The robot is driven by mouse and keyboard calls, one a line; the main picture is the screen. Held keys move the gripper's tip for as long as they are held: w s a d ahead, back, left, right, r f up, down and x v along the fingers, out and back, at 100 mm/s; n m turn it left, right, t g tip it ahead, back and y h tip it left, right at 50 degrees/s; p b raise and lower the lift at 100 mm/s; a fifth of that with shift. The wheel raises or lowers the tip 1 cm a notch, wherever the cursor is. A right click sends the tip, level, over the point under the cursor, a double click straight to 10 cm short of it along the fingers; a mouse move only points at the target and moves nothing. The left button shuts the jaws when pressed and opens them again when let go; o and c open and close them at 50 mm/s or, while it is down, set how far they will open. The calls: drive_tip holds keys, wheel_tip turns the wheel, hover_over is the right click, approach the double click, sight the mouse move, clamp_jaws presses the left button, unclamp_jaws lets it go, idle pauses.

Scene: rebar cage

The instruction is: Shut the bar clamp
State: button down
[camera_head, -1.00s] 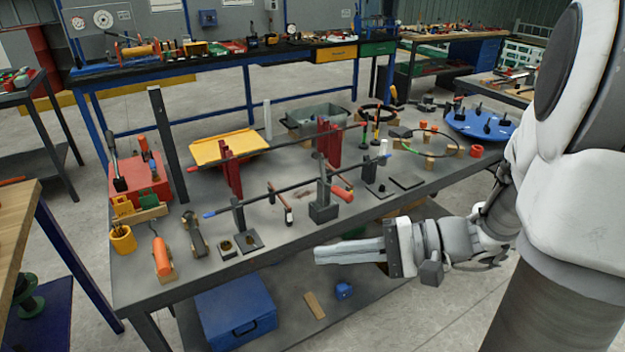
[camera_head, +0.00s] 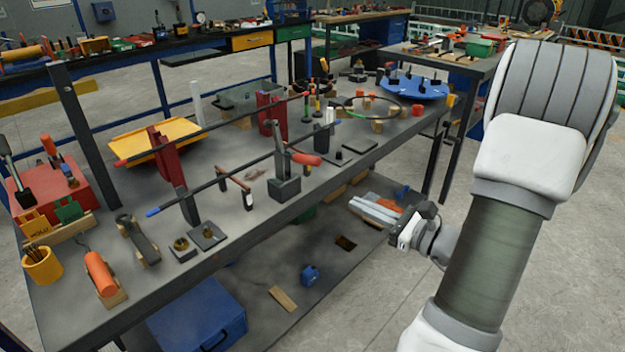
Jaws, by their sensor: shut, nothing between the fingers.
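The bar clamp (camera_head: 285,186) appears to be the dark block with an upright post near the table's front edge. Its red handle (camera_head: 305,159) sticks out to the right of the post. A thin dark bar (camera_head: 232,174) with a blue left end and a white right end runs through or behind the post; I cannot tell which. My gripper (camera_head: 362,207) is shut and empty. It is off the table's front edge, right of and below the clamp in the picture, apart from it. Its fingers point left.
A second bar (camera_head: 218,125) on red posts runs behind the clamp. A small T-shaped tool (camera_head: 245,188) lies just left of it. Flat dark plates (camera_head: 357,144) lie to the right. A black ring (camera_head: 372,100) on wooden blocks is further right. The lower shelf is below my gripper.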

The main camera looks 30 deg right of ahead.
drive_tip(key=shift+w, duration=0.1)
idle(0.3)
drive_tip(key=w+a+r+b, duration=0.1)
drive_tip(key=w+a, duration=0.1)
drive_tip(key=w, duration=0.3)
drive_tip(key=w+a+r+b, duration=0.1)
drive_tip(key=w+a+r, duration=0.1)
drive_tip(key=w, duration=0.2)
drive_tip(key=shift+w+a+r, duration=0.25)
drive_tip(key=shift+w+a, duration=0.1)
drive_tip(key=shift+a, duration=0.05)
drive_tip(key=shift+r, duration=0.15)
drive_tip(key=shift+r+g+p, duration=0.25)
drive_tip(key=shift+g+p, duration=0.05)
drive_tip(key=shift+p, duration=0.3)
